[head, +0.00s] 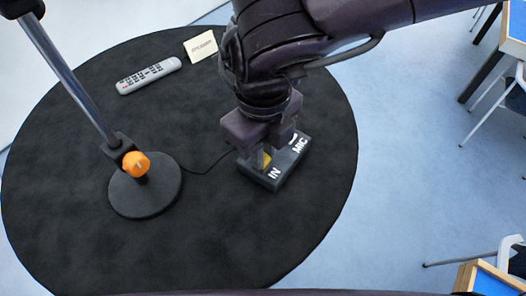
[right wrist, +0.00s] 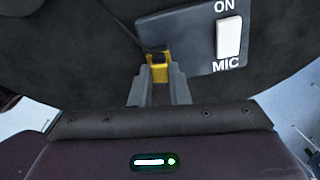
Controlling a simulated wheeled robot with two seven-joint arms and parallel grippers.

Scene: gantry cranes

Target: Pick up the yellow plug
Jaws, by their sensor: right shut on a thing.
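The yellow plug (head: 266,160) shows between the fingers of my right gripper (head: 264,166) at the dark box (head: 289,166) marked IN and MIC. In the right wrist view the plug (right wrist: 160,73) sits between the two grey fingertips (right wrist: 160,76), over the left part of the box (right wrist: 194,45). My right gripper is shut on the plug. The gripper hides part of the plug and of the box, and I cannot tell whether the plug is seated in a socket. My left gripper is not in view.
The box stands on a round black table (head: 230,245). A thin black cable (head: 207,170) runs left toward a stand with a round base (head: 146,193) and orange knob (head: 136,164). A grey remote (head: 149,76) and a small card (head: 201,46) lie farther back. The front is clear.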

